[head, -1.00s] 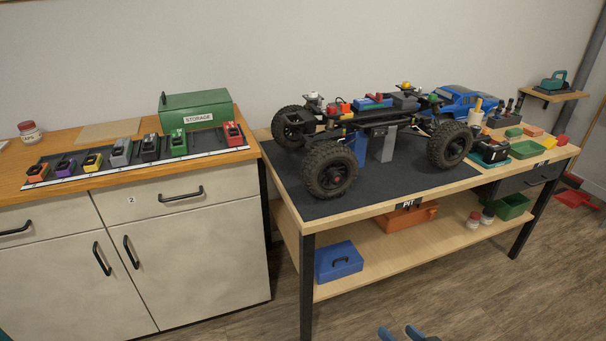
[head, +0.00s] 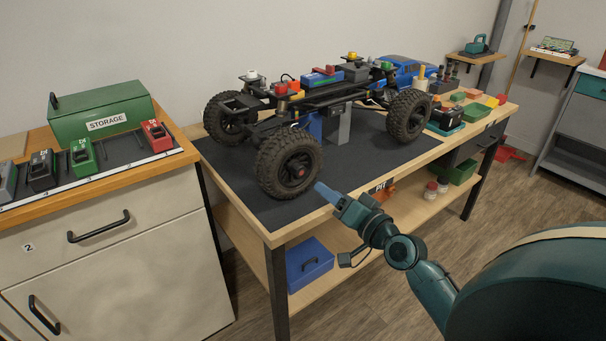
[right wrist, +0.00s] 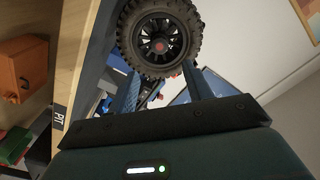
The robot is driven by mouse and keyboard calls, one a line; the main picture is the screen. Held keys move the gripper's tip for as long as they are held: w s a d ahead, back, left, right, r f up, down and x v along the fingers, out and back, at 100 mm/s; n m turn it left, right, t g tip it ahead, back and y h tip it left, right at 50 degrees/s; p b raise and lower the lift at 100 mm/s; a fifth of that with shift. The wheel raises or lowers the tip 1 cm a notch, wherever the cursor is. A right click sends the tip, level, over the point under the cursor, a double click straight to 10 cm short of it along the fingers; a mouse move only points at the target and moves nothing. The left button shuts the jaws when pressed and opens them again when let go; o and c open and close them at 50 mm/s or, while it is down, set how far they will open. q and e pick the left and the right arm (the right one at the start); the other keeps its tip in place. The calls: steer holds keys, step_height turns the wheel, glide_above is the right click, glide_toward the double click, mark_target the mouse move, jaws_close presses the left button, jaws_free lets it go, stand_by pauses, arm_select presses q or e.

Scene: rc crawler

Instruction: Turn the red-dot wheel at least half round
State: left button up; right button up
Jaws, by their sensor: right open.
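The red-dot wheel (head: 288,164) is the near front wheel of the crawler chassis (head: 318,92), a black knobby tyre with a red hub centre. The chassis is held up on a grey stand (head: 345,124) over the black mat (head: 242,187). In the right wrist view the wheel (right wrist: 158,36) is straight ahead, beyond the fingers. My right gripper (head: 325,190) is just right of the wheel's lower part in the head view, apart from it as far as I can tell. In the wrist view the right gripper (right wrist: 160,88) has its two blue fingers spread with nothing between them. My left gripper is out of view.
The workbench (head: 262,234) has a lower shelf with a blue case (head: 308,262). A cabinet with a green storage box (head: 104,112) stands at the left. Trays and tools crowd the bench's right end. The mat in front of the wheels is clear.

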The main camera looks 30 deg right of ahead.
mark_target(302, 172)
steer(key=w, duration=0.9)
steer(key=shift+w+a, duration=0.25)
steer(key=shift+a, duration=0.15)
jaws_close()
